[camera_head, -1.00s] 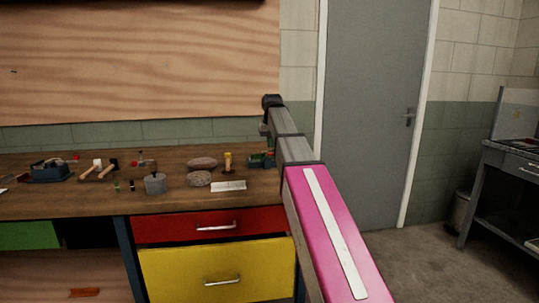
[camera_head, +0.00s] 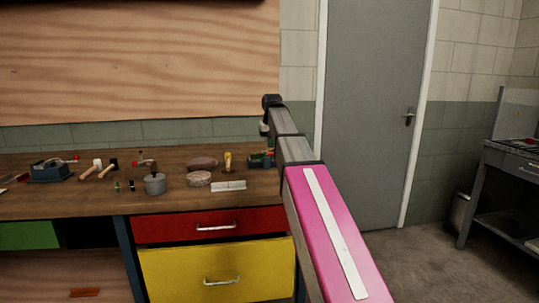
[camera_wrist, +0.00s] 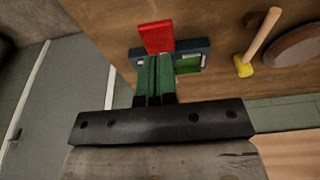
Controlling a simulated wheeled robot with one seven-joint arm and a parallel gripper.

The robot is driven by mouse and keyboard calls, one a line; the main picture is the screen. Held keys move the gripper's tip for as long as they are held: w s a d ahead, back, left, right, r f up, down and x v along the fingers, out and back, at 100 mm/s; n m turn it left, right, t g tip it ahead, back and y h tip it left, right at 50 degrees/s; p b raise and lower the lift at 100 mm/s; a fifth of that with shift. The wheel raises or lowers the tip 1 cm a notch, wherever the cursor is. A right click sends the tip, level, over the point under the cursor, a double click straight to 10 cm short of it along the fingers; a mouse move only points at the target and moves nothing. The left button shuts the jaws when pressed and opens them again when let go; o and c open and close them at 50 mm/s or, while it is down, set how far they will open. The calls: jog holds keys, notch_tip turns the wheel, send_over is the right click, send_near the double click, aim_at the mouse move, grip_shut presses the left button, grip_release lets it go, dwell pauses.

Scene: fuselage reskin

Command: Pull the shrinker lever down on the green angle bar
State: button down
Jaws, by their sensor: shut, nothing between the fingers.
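A dark blue tool (camera_wrist: 200,46) with a red block-like part (camera_wrist: 156,38) stands on the bench in the wrist view; I take it for the shrinker, with the red part perhaps its lever. A green piece (camera_wrist: 188,64), seemingly the angle bar, lies at its jaw. In the head view the green piece (camera_head: 258,161) is partly hidden behind my arm.
A yellow-headed mallet (camera_wrist: 243,66) lies beside the shrinker.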

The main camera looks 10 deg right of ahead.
aim_at(271, 153)
dwell(0.4)
jog(key=shift+f, duration=3.75)
jog(key=shift+r, duration=5.55)
